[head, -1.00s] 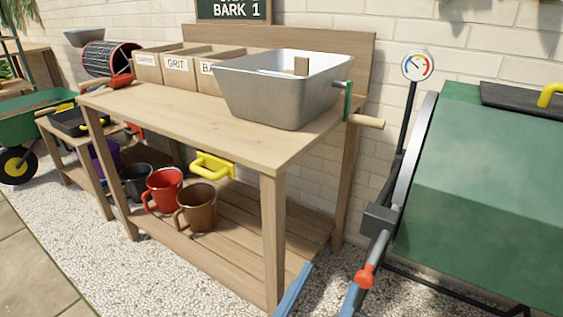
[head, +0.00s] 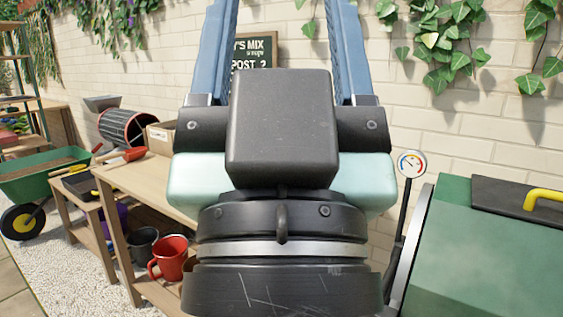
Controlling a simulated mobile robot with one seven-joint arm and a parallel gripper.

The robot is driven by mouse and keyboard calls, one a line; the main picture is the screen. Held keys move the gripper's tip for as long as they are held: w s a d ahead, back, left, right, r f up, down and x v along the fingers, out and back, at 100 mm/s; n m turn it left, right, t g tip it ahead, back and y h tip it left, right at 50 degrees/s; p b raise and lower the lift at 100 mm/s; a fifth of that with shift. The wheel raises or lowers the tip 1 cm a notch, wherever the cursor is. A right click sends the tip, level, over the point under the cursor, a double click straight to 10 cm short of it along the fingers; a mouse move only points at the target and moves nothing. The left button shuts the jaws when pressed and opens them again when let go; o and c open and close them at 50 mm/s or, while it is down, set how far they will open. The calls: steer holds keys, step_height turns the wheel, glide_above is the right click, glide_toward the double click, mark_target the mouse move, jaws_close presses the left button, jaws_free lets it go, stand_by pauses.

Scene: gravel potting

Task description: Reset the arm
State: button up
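My gripper (head: 283,12) fills the middle of the head view, close to the camera and pointing up. Its two blue fingers stand wide apart, with their tips at or past the top edge. Nothing is held between them; only the wall and part of a dark sign show through the gap. The gripper's dark body and pale green housing hide most of the wooden potting bench (head: 163,192), including the place where the metal tub stood.
A green wheelbarrow (head: 45,175) is at far left. The sign (head: 262,52) hangs on the brick wall.

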step_height(320, 180, up, 30)
steer(key=p, duration=2.8)
